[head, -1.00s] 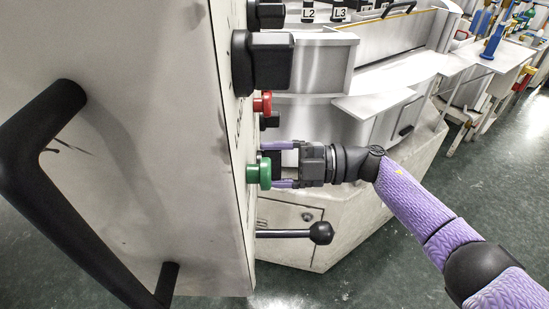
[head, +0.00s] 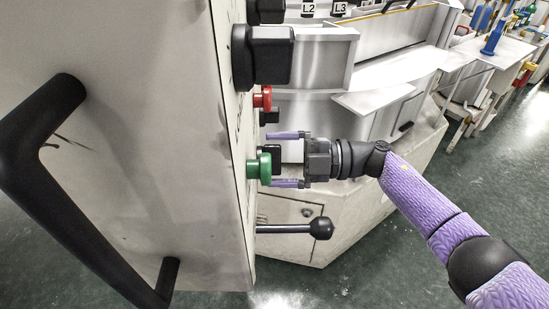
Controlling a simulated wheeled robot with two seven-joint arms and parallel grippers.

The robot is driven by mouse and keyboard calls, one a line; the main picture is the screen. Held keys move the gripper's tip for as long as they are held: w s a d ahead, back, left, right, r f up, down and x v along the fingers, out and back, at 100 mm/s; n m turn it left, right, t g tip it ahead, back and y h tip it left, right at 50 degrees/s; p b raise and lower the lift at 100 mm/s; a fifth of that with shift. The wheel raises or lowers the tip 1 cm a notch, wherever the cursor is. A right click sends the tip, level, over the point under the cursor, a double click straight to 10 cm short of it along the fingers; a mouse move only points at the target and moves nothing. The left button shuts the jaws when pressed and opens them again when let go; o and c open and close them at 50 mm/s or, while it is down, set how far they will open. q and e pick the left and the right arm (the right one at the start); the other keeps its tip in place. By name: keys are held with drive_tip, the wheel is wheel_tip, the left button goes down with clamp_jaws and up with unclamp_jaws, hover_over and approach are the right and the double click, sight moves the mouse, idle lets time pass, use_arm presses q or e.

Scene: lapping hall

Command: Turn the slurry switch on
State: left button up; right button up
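A pale control panel (head: 236,190) is seen almost edge-on, with its controls sticking out to the right. A small black switch knob (head: 271,154) sits behind the green button (head: 258,168), partly hidden by it. My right gripper (head: 287,160) comes in from the right with its purple fingers spread, one above and one below the level of this knob. Gaps show between the fingers and the knob, so it is not clamped. Labels on the panel face are unreadable at this angle, so which control is the slurry switch and its setting cannot be told. My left gripper is out of view.
A red button (head: 262,99) and another small black knob (head: 270,117) sit above the gripper. Large black knobs (head: 263,57) are higher up. A lever with a black ball (head: 320,228) juts out below. A black handle (head: 60,200) is at the left.

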drive_tip(key=d+b, duration=0.1)
drive_tip(key=d, duration=0.8)
drive_tip(key=shift+b, duration=0.35)
